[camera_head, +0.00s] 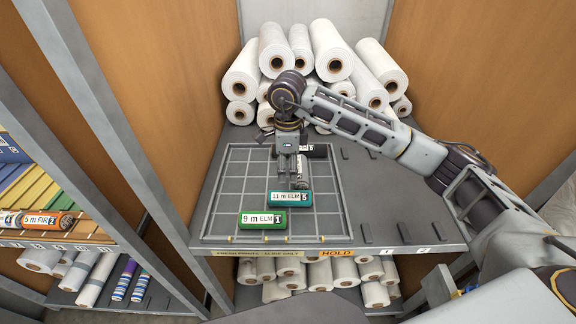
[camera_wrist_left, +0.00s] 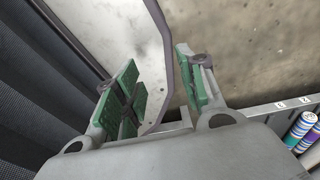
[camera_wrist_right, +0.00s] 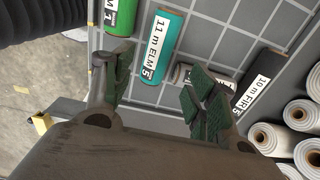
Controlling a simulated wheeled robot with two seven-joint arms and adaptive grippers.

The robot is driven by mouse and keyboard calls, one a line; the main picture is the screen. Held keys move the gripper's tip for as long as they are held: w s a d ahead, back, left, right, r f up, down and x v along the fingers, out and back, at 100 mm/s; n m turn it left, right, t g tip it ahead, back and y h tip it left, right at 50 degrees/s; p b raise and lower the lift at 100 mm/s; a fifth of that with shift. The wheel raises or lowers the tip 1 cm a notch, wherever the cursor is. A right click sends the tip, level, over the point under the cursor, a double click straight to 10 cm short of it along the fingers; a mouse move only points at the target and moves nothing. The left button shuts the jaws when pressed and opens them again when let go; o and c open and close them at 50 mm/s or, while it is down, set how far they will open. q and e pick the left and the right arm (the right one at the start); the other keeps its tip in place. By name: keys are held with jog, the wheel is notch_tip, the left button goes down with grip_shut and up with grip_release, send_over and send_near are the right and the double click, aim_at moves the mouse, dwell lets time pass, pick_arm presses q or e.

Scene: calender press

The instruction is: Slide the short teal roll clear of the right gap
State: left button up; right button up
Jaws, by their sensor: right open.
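The teal roll (camera_head: 290,198), labelled 11 m ELM 5, lies crosswise on the gridded tray (camera_head: 334,226), behind the green roll. It also shows in the right wrist view (camera_wrist_right: 166,30). My right gripper (camera_head: 293,181) is open, pointing down just behind the teal roll. In the right wrist view (camera_wrist_right: 160,88) its fingers are apart, with the teal roll's near end seen between and beyond them; contact cannot be told. My left gripper (camera_wrist_left: 160,90) is open and empty, away from the tray, and shows only in the left wrist view.
A green roll (camera_head: 262,219) lies in front of the teal one. A black roll (camera_head: 317,151) and a pale roll (camera_wrist_right: 184,72) lie behind, partly hidden by my gripper. White rolls (camera_head: 332,58) are stacked at the back. Small dark stops (camera_head: 386,190) stand to the right.

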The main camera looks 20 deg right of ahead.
aim_at(288, 193)
notch_tip(288, 193, down, 2)
jog(key=shift+f, duration=0.1)
pick_arm(q)
jog(key=shift+w+a+r+p, duration=0.1)
jog(key=shift+w+r+p, duration=0.15)
jog(key=shift+r+p, duration=0.4)
jog(key=shift+w+r+p, duration=0.25)
jog(key=shift+r+p, duration=0.3)
jog(key=shift+r, duration=0.15)
pick_arm(e)
jog(key=shift+f, duration=5.8)
jog(key=c, duration=0.8)
pick_arm(q)
jog(key=shift+w, duration=0.1)
pick_arm(e)
jog(key=shift+w+a+r, duration=0.1)
jog(key=shift+w+a, duration=0.25)
jog(key=shift+a, duration=0.95)
jog(key=shift+w+a+f, duration=0.1)
jog(key=shift+w+a, duration=0.25)
jog(key=shift+a, duration=0.9)
jog(key=shift+w+a+r, duration=0.1)
jog(key=shift+w+a, duration=0.25)
jog(key=shift+a, duration=0.95)
jog(key=shift+c, duration=0.2)
jog(key=o, duration=1.1)
